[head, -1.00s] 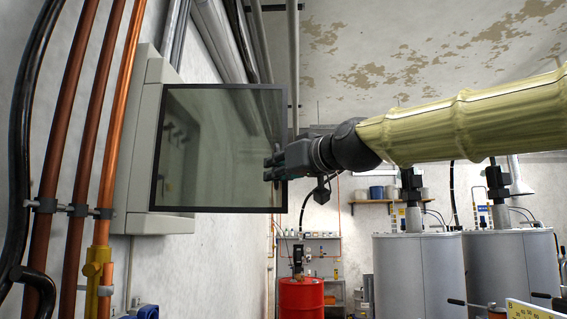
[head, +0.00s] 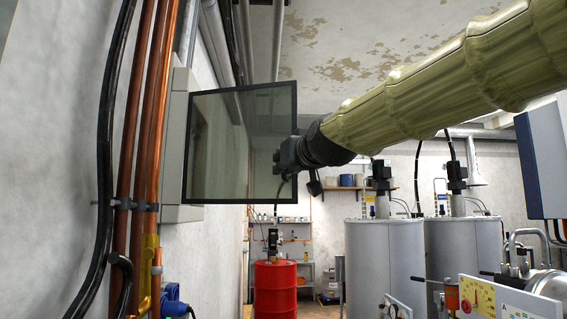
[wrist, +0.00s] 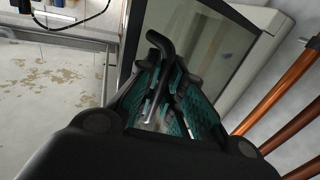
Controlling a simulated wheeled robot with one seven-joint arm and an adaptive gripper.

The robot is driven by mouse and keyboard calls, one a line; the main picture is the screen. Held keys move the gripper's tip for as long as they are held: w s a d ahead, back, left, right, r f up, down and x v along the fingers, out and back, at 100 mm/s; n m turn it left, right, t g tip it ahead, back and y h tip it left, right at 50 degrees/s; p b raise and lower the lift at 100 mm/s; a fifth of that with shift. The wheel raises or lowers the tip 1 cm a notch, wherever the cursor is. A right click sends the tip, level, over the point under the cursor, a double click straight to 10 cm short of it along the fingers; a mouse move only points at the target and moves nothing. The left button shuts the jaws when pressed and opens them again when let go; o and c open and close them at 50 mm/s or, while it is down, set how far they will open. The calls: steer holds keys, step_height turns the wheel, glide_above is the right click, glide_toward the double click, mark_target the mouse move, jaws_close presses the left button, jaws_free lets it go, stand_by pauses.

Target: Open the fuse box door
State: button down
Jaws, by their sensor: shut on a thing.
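The fuse box (head: 173,150) is a pale grey box on the left wall. Its door (head: 228,150), a tinted glass pane in a dark frame, stands swung out from the box into the room. My gripper (head: 281,158) is at the door's right, free edge. In the wrist view my gripper (wrist: 165,95) has its teal-padded fingers shut around a dark bent handle (wrist: 158,42), with the door's glass (wrist: 190,40) just behind. The fingertips partly hide the handle's lower part. The inside of the box is not clearly visible.
Copper pipes (head: 152,120) and black cables (head: 108,150) run up the wall left of the box. A red drum (head: 275,288) and grey tanks (head: 384,265) stand behind. A blue-sided cabinet (head: 545,160) and a gauge panel (head: 480,297) are at the right.

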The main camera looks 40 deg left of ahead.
steer(key=shift+w, duration=0.1)
steer(key=c, duration=1.5)
jaws_free()
steer(key=shift+d, duration=0.1)
steer(key=shift+c, duration=0.2)
steer(key=v, duration=1.2)
